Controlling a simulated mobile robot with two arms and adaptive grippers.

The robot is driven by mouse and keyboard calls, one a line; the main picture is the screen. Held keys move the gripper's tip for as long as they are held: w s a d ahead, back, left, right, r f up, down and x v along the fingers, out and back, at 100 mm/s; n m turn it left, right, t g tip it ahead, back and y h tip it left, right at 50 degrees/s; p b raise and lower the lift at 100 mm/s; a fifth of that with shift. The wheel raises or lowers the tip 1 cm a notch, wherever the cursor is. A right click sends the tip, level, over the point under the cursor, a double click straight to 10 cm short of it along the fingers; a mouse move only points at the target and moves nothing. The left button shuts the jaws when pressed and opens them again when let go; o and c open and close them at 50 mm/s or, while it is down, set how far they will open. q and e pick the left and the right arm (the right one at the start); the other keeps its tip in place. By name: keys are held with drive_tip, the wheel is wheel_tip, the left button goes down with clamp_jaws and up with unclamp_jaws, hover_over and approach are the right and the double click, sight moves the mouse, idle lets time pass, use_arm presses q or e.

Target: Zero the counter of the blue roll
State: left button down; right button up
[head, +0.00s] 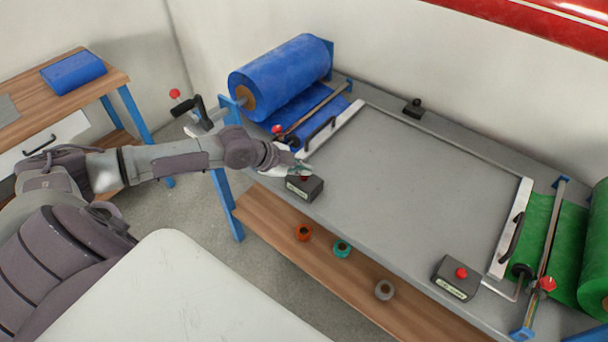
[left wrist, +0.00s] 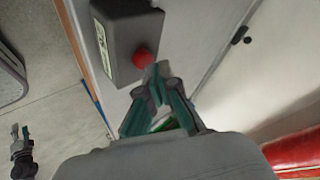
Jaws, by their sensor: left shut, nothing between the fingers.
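The blue roll (head: 280,75) is mounted at the far left end of the grey table. A dark grey counter box (head: 305,189) with a red button and a pale label sits at the table's front edge near this roll. My left gripper (head: 304,171) is shut and empty, just above and behind the box. In the left wrist view, its fingertips (left wrist: 156,72) are close beside the red button (left wrist: 142,57) of the counter box (left wrist: 128,38); I cannot tell whether they touch.
A second counter box (head: 457,278) with a red button stands near the green roll (head: 596,250) at the right. A black block (head: 413,108) sits at the back edge. The wooden shelf (head: 270,207) below holds several rings. The tabletop's middle (head: 410,180) is clear.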

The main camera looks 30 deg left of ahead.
sight(302, 177)
use_arm(q)
drive_tip(key=shift+f, duration=0.5)
idle(0.6)
drive_tip(key=shift+r+p, duration=0.65)
drive_tip(key=shift+r, duration=0.3)
wheel_tip(302, 177, up, 5)
drive_tip(key=p, duration=0.4)
drive_tip(key=shift+p, duration=0.35)
